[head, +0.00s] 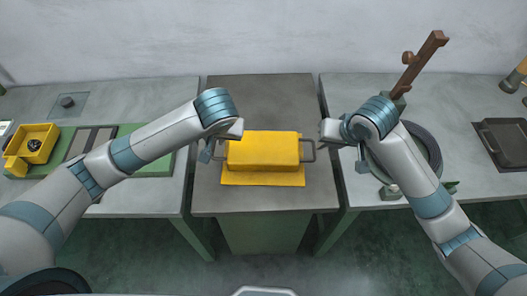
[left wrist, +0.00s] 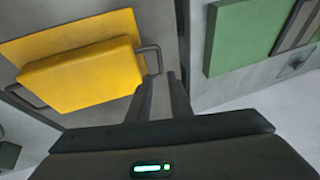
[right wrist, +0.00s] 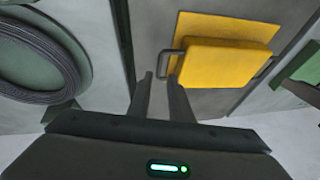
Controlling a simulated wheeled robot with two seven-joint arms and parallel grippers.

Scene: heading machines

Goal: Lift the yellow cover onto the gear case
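The yellow cover (head: 263,151), a block with a wide flange and a grey handle at each end, rests on the middle bench (head: 265,102). It also shows in the left wrist view (left wrist: 82,72) and the right wrist view (right wrist: 222,62). My left gripper (head: 207,152) is open beside the left handle (left wrist: 152,57); its fingertips are close to it. My right gripper (head: 359,160) is open just outside the right handle (right wrist: 165,61). Neither gripper visibly holds anything. I cannot identify a gear case; whether one lies under the cover is hidden.
A small yellow open box (head: 32,145) with dark contents sits on the left bench's green mat (head: 150,165). On the right bench are a coiled dark ring (head: 428,147), partly behind my right arm, a brown upright bar (head: 418,63) and a dark tray (head: 503,143). Narrow gaps separate the benches.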

